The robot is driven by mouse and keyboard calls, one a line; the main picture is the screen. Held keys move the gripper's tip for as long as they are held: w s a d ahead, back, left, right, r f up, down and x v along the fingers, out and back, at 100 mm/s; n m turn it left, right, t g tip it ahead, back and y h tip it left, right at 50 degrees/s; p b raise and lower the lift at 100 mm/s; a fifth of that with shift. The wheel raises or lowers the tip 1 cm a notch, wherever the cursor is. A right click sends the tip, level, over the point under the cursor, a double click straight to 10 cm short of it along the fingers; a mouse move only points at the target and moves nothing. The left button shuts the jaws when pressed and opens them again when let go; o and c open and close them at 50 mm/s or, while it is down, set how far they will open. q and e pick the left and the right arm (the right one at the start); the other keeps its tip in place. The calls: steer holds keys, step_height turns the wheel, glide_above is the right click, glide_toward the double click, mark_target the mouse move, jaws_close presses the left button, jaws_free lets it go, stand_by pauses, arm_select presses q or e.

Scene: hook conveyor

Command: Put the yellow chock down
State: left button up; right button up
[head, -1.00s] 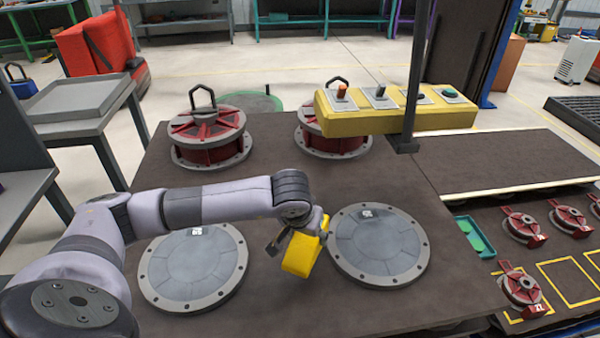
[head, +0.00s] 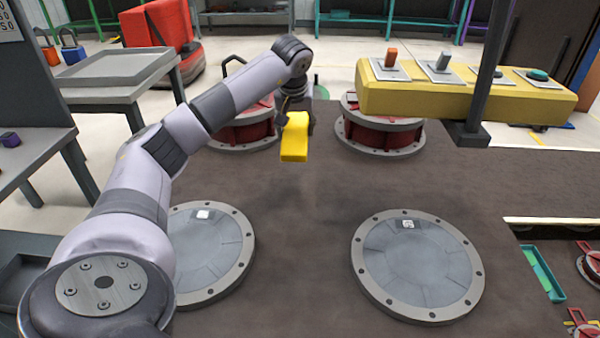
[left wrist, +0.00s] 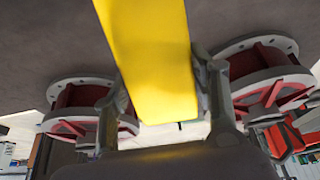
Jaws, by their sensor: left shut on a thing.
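The yellow chock (head: 295,137) is held by my left gripper (head: 296,108) above the dark table (head: 310,200), in front of the gap between the two red hubs. In the left wrist view the chock (left wrist: 150,65) fills the middle, with a finger on each side of it. My left gripper is shut on the chock. The chock appears clear of the table, though its exact height is hard to judge. My right gripper is in neither view.
Two red flanged hubs (head: 380,135) stand at the back of the table, the left one partly behind my arm. Two round grey covers (head: 418,262) lie in front. A yellow button box (head: 465,92) on a dark post stands at right. The table middle is clear.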

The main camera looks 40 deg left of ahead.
arm_select(q)
steer(key=shift+w+f+b, duration=0.1)
steer(key=shift+f+b, duration=1)
steer(key=shift+f, duration=6)
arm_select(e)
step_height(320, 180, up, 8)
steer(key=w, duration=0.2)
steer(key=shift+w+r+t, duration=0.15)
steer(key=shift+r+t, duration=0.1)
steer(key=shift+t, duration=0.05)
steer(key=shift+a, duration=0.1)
arm_select(q)
steer(key=o, duration=1.1)
steer(key=shift+c, duration=0.2)
steer(key=o, duration=0.4)
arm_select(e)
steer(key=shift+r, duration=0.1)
